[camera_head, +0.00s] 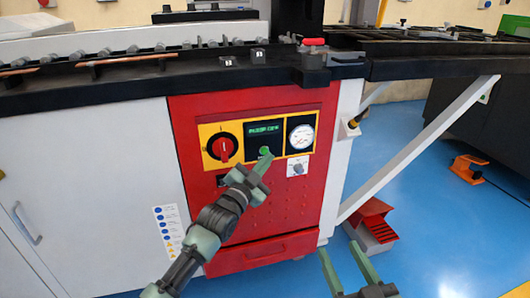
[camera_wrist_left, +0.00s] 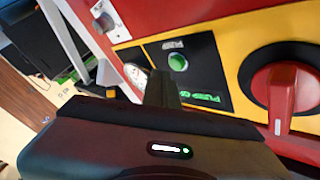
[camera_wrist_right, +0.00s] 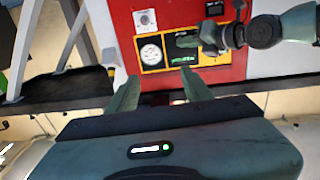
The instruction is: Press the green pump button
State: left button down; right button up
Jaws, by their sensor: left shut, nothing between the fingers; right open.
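The green pump button (camera_head: 264,150) sits on the black panel with a green display, in the middle of the red cabinet front. It also shows in the left wrist view (camera_wrist_left: 178,62), uncovered, just beside the fingertips. My left gripper (camera_head: 267,160) is shut and empty, its tips just below the button in the head view. Whether they touch the panel I cannot tell. My right gripper (camera_head: 340,250) is open and empty, low in front of the cabinet. In the right wrist view my left gripper hides the button.
A red rotary switch (camera_head: 223,148) on yellow is left of the button, and a round gauge (camera_head: 301,136) is right of it. A small grey knob (camera_head: 297,169) is below the gauge. A white diagonal brace (camera_head: 420,148) and a red foot pedal (camera_head: 371,222) stand at the right.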

pick_arm(q)
jog(key=s+p, duration=0.1)
jog(key=s+d+p, duration=0.1)
jog(key=s+p, duration=0.2)
jog(key=shift+s+d, duration=0.3)
jog(key=shift+s, duration=0.05)
pick_arm(e)
jog(key=s+d+f+g+h, duration=0.1)
jog(key=s+d+f+g, duration=0.1)
jog(key=s+f+g, duration=0.4)
jog(key=s+d+f+g+h, duration=0.2)
jog(key=s+f+g, duration=0.3)
jog(key=f, duration=0.5)
jog(key=shift+s+d+m+g, duration=0.3)
jog(key=shift+s+d+g, duration=0.1)
jog(key=shift+s+d, duration=0.4)
jog(key=shift+f, duration=0.1)
